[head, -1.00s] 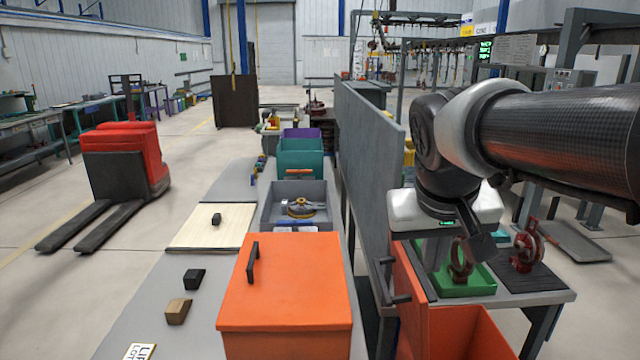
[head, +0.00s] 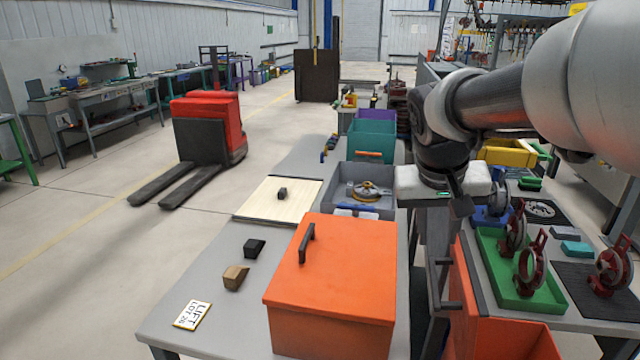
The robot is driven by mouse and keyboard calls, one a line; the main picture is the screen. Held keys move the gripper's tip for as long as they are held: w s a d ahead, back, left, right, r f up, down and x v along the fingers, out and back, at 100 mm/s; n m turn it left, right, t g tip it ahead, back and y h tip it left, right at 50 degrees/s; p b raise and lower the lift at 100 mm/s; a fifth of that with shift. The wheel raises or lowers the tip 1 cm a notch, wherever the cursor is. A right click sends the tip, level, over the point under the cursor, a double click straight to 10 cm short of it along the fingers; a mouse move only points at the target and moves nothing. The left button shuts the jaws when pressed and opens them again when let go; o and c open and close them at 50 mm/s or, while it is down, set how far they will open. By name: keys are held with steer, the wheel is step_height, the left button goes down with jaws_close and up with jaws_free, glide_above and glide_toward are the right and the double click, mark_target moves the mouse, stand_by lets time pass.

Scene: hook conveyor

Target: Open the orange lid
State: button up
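The orange lid (head: 343,256) lies flat and closed on an orange box (head: 330,331) at the front of the grey table. Its dark handle (head: 307,244) stands near its left edge. My gripper (head: 461,205) hangs from my arm to the right of the lid, pointing down and apart from it. It appears empty; whether its fingers are open is unclear. A second orange box (head: 520,342) stands at the right with its top open. An upright orange panel (head: 463,300) with a dark handle (head: 441,292) rises at its left side.
A grey bin (head: 340,188), a pale board with a dark knob (head: 265,200), small blocks (head: 236,277) and a sign (head: 192,315) share the table. A green tray (head: 492,262) with red clamps is at right. Floor at left is clear around the red pallet truck (head: 207,130).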

mark_target(434, 279)
steer(key=x, duration=1.7)
steer(key=shift+w+d+f+b, duration=0.15)
steer(key=shift+w+f+b, duration=0.1)
steer(key=shift+b, duration=0.15)
steer(key=shift+r, duration=0.1)
jaws_close()
